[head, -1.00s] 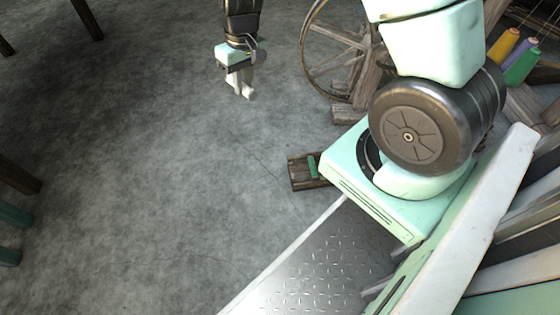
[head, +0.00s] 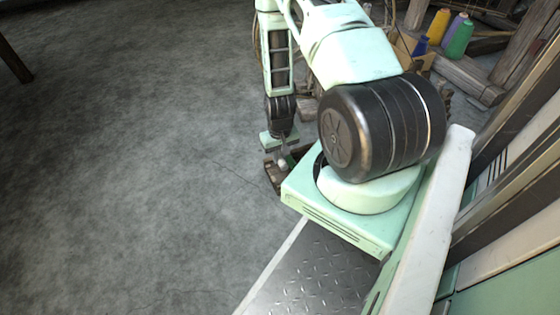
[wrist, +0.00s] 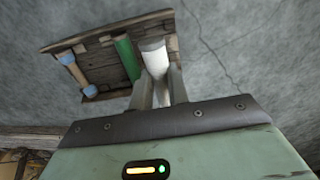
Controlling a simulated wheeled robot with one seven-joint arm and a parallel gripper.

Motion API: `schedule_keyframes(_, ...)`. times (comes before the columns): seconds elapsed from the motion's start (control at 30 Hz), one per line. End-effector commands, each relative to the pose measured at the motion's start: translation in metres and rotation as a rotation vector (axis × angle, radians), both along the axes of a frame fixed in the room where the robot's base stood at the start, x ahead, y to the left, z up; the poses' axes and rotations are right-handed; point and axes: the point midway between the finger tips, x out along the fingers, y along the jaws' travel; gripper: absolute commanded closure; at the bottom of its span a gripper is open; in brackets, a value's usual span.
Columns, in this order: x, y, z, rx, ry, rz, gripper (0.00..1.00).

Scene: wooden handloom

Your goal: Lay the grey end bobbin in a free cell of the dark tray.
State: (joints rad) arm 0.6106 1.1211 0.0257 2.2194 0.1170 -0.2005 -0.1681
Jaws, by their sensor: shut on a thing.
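My gripper (wrist: 160,88) is shut on the grey end bobbin (wrist: 154,58), which looks pale grey to white in the wrist view. In the head view my gripper (head: 283,158) and the bobbin (head: 284,165) are at the dark tray (head: 270,178). In the wrist view the tray (wrist: 110,29) is a worn wooden one. It holds a green bobbin (wrist: 126,58) and, at its left, a bobbin with pale blue ends (wrist: 75,72). The grey bobbin overlaps the tray's right part, right of the green one. I cannot tell whether it touches the tray floor.
The tray lies on the grey floor beside my base. Yellow (head: 438,26), purple (head: 453,28) and green (head: 460,39) spools stand at the back right by the loom timbers. The floor to the left is clear.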

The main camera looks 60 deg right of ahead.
Motion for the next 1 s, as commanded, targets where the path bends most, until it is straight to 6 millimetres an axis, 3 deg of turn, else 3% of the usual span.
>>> schedule_keyframes(1.0, -0.001, 0.000, -0.071, 0.000, 0.000, -0.004, 1.00)
